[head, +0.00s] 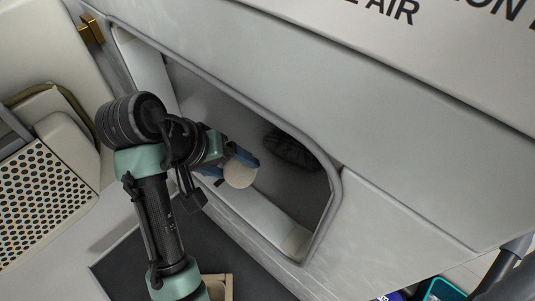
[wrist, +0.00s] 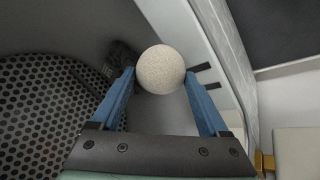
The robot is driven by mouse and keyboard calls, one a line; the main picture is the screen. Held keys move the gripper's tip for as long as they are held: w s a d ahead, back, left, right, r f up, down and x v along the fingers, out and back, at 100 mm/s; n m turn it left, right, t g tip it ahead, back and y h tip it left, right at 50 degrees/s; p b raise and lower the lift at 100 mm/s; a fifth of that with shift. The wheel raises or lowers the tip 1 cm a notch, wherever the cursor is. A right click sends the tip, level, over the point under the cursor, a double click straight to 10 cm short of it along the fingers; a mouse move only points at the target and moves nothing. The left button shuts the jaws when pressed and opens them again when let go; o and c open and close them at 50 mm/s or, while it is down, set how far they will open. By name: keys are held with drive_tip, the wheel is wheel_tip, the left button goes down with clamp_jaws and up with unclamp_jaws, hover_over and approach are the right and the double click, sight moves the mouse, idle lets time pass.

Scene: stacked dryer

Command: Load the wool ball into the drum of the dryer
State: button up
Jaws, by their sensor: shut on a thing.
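The wool ball (wrist: 160,69) is round and off-white with a speckled surface. My gripper (wrist: 158,76) has its two blue fingers on either side of the ball, near their tips, and holds it. In the head view, the ball (head: 240,174) shows at the end of my gripper (head: 233,169), in the opening of the dryer. The dryer drum (head: 215,100) is a grey hollow behind a rounded rim. In the wrist view, a perforated drum wall (wrist: 40,115) fills the left side.
A dark object (head: 291,150) lies inside the drum, right of the ball. The opening's rim (head: 336,190) curves close around my arm. The open door with a perforated panel (head: 40,200) stands at the left. A teal-edged container (head: 445,290) is at the lower right.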

drive_tip(key=w+d, duration=0.7)
drive_tip(key=w, duration=0.1)
wheel_tip(320, 180, down, 7)
drive_tip(key=shift+w+a+r+p, duration=0.1)
drive_tip(key=shift+w+p, duration=0.05)
drive_tip(key=shift+p, duration=1)
drive_tip(key=shift+f+b, duration=0.3)
drive_tip(key=shift+f, duration=0.4)
drive_tip(key=o, duration=1.2)
drive_tip(key=shift+r, duration=0.25)
drive_tip(key=b+v, duration=0.1)
drive_tip(key=v, duration=0.7)
drive_tip(key=shift+w+r+b, duration=0.1)
drive_tip(key=shift+r+b, duration=0.05)
drive_tip(key=shift+b, duration=0.2)
